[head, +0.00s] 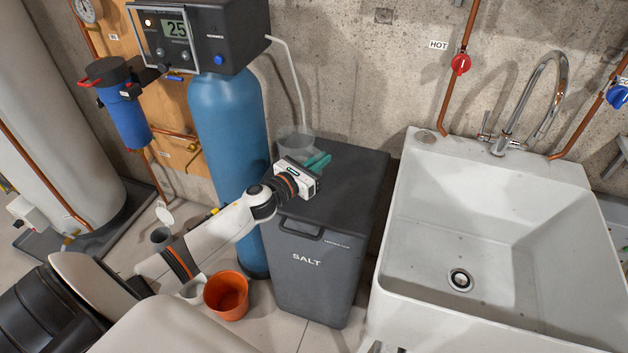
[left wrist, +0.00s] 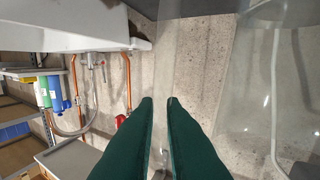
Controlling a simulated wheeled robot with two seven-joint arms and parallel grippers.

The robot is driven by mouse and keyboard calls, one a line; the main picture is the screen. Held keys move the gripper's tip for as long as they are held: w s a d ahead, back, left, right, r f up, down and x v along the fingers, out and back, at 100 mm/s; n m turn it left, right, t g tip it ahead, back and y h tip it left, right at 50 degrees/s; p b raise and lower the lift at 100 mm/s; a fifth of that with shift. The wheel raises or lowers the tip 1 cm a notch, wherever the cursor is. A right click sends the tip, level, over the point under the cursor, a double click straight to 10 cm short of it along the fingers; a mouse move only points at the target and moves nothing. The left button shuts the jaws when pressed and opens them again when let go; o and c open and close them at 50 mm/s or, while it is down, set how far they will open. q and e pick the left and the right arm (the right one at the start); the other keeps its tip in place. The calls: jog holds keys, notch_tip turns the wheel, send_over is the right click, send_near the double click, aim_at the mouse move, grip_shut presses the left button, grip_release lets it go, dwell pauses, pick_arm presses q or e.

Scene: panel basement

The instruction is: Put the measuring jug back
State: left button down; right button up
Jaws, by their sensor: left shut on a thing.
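The measuring jug (head: 294,143) is clear and stands out faintly at the back left corner of the dark salt bin lid (head: 355,170). My left gripper (head: 319,162) is over that lid, with its green fingers beside the jug. In the left wrist view the fingers (left wrist: 160,102) are close together, and the jug's clear wall (left wrist: 250,85) fills the right side. The fingers are shut on the jug, seemingly at its clear handle. I cannot tell whether the jug's base touches the lid. My right gripper is not in view.
A blue softener tank (head: 228,125) with a dark control head (head: 222,35) stands left of the bin. A white sink (head: 480,225) with a tall tap is to the right. An orange bucket (head: 227,297) is on the floor. The front of the lid is clear.

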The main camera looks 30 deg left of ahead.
pick_arm(q)
jog(key=shift+f+b, duration=0.3)
jog(key=shift+f, duration=2.4)
jog(key=shift+f, duration=0.1)
jog(key=c, duration=1.5)
grip_release()
